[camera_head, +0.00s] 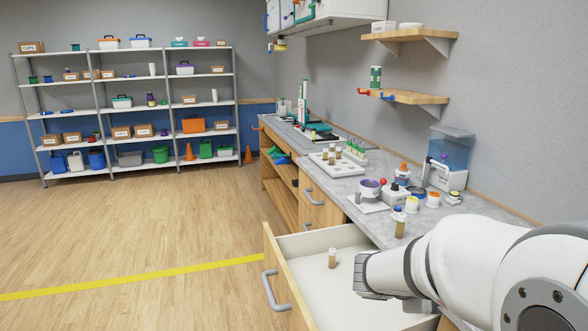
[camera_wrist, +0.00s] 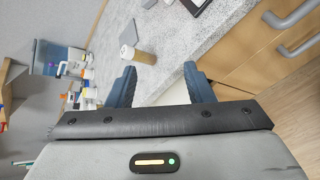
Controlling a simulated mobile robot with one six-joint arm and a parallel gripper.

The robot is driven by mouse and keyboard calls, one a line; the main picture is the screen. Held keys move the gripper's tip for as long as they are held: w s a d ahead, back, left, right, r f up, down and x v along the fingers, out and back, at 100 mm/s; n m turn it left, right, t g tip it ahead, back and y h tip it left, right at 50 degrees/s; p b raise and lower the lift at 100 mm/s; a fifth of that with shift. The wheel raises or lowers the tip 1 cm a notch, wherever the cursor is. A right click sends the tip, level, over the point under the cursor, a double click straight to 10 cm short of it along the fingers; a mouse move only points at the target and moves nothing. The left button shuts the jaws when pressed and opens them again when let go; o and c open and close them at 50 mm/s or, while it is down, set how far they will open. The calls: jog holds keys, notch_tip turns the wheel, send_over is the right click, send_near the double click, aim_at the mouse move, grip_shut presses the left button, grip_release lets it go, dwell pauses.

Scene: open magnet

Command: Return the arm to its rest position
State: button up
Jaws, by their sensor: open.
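My arm (camera_head: 460,262) reaches in from the lower right in the head view, with its end over the right side of an open drawer (camera_head: 284,281). In the wrist view my gripper (camera_wrist: 160,68) shows two dark blue fingers spread apart, with nothing held between them. Beyond the fingertips, a brown vial with a white cap (camera_wrist: 145,57) stands on the grey counter, apart from the fingers. In the head view the fingers cannot be made out.
A small brown vial (camera_head: 332,259) stands inside the drawer. Another vial (camera_head: 400,229) is at the counter's front edge beside my arm. Jars, a white rack (camera_head: 330,163) and a clear-tanked dispenser (camera_head: 449,158) crowd the counter (camera_head: 385,235). Floor at left is clear; shelves (camera_head: 125,108) stand behind.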

jog(key=s+a+m+g+y+p, duration=0.2)
jog(key=s+a+m+y, duration=0.9)
jog(key=s+a, duration=0.3)
jog(key=shift+s+a+f+m+g+p, duration=0.25)
jog(key=shift+s+m+g+p, duration=0.1)
jog(key=shift+s+m, duration=0.5)
jog(key=shift+c, duration=0.4)
